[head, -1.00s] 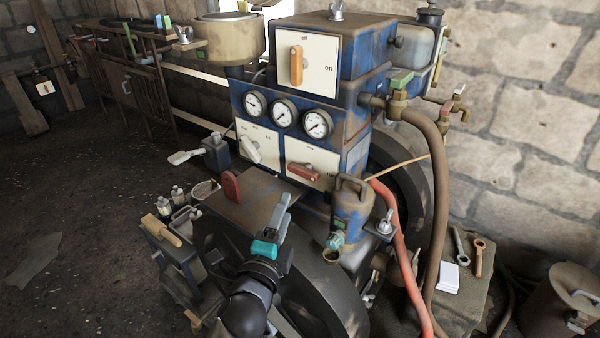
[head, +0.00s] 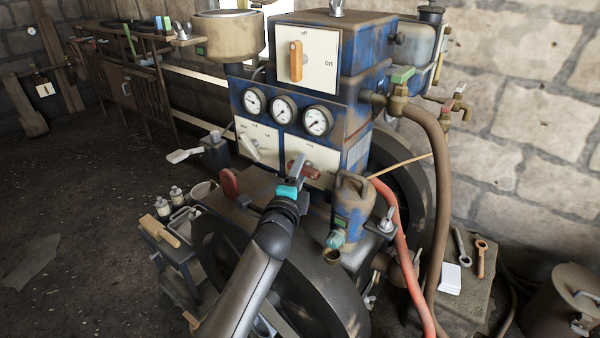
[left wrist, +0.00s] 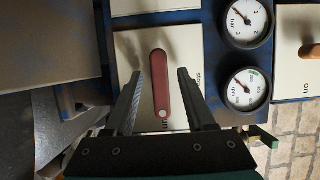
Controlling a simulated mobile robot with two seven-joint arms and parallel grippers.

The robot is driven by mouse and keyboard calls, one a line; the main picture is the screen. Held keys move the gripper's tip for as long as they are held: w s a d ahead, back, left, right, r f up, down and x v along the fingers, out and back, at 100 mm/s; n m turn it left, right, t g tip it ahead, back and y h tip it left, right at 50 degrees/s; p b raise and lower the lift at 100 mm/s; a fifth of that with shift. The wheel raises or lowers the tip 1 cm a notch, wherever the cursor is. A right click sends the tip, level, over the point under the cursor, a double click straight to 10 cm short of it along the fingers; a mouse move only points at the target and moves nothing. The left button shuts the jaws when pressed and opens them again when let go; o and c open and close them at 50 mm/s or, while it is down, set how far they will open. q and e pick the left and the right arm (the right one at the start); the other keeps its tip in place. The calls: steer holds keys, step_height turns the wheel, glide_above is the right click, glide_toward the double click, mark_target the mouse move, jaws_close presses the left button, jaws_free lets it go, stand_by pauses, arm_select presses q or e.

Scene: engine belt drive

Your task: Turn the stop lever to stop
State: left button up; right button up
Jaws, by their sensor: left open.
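The stop lever is a red-brown handle (left wrist: 160,82) on a white plate (left wrist: 187,55) marked "stop" and "run" in the left wrist view. In the head view the red lever (head: 304,170) is partly covered by my gripper. My left gripper (head: 297,168) is open in front of the plate; in the left wrist view its two fingers (left wrist: 158,90) stand on either side of the lever, with gaps to it. My right gripper is out of view.
Above the plate are round gauges (head: 283,109) and a panel with an orange lever (head: 296,61). A white lever (head: 250,149) is to the left. A blue can (head: 352,207) and red hose (head: 390,240) stand close on the right. The flywheel (head: 330,290) is below.

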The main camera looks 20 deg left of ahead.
arm_select(q)
steer(key=shift+w, duration=0.25)
steer(key=shift+c, duration=0.2)
jaws_close()
stand_by(0.3)
